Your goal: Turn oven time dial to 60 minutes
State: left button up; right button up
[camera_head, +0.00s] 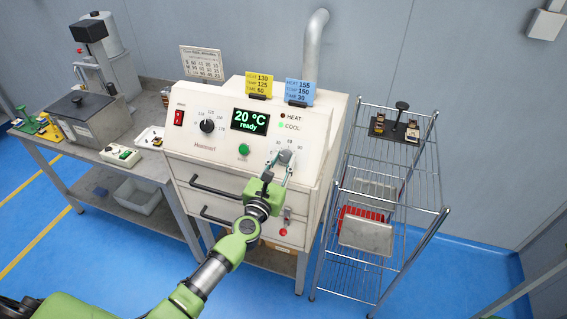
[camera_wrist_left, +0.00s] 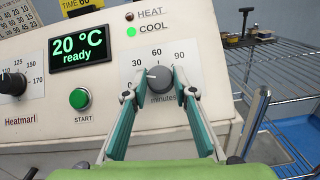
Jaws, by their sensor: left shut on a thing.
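The oven (camera_head: 240,165) is a cream cabinet with a sloped control panel. Its time dial (camera_wrist_left: 160,80) is a grey knob marked 30, 60 and 90 with "minutes" below. The dial's white pointer mark faces left, toward the 30 side. My left gripper (camera_wrist_left: 158,78) is shut on the time dial, with one finger on each side of it. In the head view the left gripper (camera_head: 277,163) reaches the dial (camera_head: 286,157) at the panel's right, and its fingers partly cover the dial's surroundings. My right gripper is not in view.
The display (camera_head: 250,120) reads 20 °C ready, and the COOL lamp is lit green. A temperature dial (camera_head: 207,126) and green start button (camera_head: 244,150) sit to the left. A wire rack (camera_head: 395,150) stands close on the right, a workbench (camera_head: 150,165) on the left.

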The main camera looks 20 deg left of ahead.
pick_arm(q)
jog(key=m+h, duration=0.1)
jog(key=m, duration=0.1)
jog(key=m+g+h+b, duration=0.1)
jog(key=m+h, duration=0.2)
jog(key=m, duration=0.1)
jog(key=shift+a+f+m+h+b, duration=0.1)
jog(key=shift+a+m+h+b, duration=0.2)
jog(key=shift+b, duration=0.1)
jog(key=m+g+h, duration=0.1)
jog(key=m, duration=0.1)
jog(key=m+g+h+b, duration=0.1)
jog(key=m, duration=0.1)
jog(key=m+g+h+b, duration=0.1)
jog(key=m, duration=0.1)
jog(key=shift+w+a, duration=0.15)
jog(key=shift+a, duration=0.1)
jog(key=m+g, duration=0.1)
jog(key=m+b, duration=0.1)
jog(key=shift+r+m+g+h, duration=0.25)
jog(key=shift+m+g+h, duration=0.15)
jog(key=shift+w+r+m+g, duration=0.1)
jog(key=shift+m+g, duration=0.9)
jog(key=shift+m, duration=0.5)
jog(key=o, duration=1.1)
jog(key=shift+a, duration=0.15)
jog(key=v, duration=1.2)
jog(key=shift+w, duration=0.1)
